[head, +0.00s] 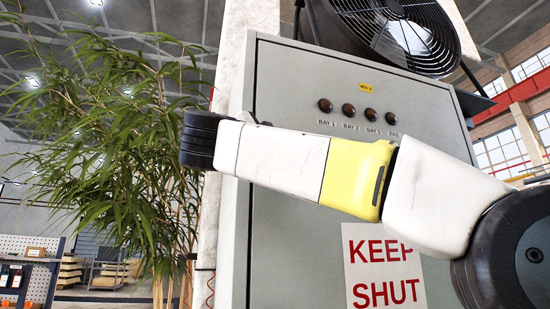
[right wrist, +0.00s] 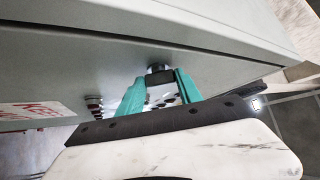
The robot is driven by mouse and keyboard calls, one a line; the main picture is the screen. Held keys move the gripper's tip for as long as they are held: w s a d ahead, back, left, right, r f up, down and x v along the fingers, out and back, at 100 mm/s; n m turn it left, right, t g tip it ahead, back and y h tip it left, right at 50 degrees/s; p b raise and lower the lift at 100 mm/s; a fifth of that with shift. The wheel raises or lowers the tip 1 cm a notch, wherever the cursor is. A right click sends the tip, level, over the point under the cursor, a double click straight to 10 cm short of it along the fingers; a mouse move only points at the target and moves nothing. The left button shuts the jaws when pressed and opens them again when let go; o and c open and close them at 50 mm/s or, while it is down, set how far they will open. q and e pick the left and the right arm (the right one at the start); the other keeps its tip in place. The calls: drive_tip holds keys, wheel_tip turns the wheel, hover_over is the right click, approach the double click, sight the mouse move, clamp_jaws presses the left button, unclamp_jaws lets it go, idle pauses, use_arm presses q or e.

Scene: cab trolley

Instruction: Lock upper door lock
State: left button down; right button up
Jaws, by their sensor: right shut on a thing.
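The grey cabinet door (head: 290,235) fills the middle of the head view, and its face also shows in the right wrist view (right wrist: 215,68). A dark lock with a round metal base (right wrist: 159,75) stands out from the door. My right gripper (right wrist: 160,82) has its teal fingers on either side of this lock and is shut on it. How far the lock is turned cannot be told. In the head view my right arm crosses in front of the door, and neither the gripper nor the lock shows there. My left gripper is not in view.
A second round fitting (right wrist: 93,103) shows nearer the red-lettered sign (head: 384,268). Several dark indicator lamps (head: 348,110) sit above my arm. A fan (head: 405,35) stands on top of the cabinet. A leafy plant (head: 110,130) stands to the left.

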drive_tip(key=shift+a+r+m+g, duration=0.1)
drive_tip(key=shift+r+m+g, duration=0.05)
drive_tip(key=shift+m+g, duration=1.1)
drive_tip(key=shift+a+r+m+g, duration=0.1)
drive_tip(key=shift+r+m+g, duration=0.05)
drive_tip(key=shift+m+g, duration=1.1)
drive_tip(key=shift+d+m, duration=0.1)
drive_tip(key=shift+m, duration=0.5)
drive_tip(key=o, duration=1.4)
drive_tip(key=shift+r, duration=0.1)
drive_tip(key=shift+c, duration=0.2)
drive_tip(key=shift+s, duration=0.1)
drive_tip(key=v, duration=0.7)
drive_tip(key=shift+s, duration=0.3)
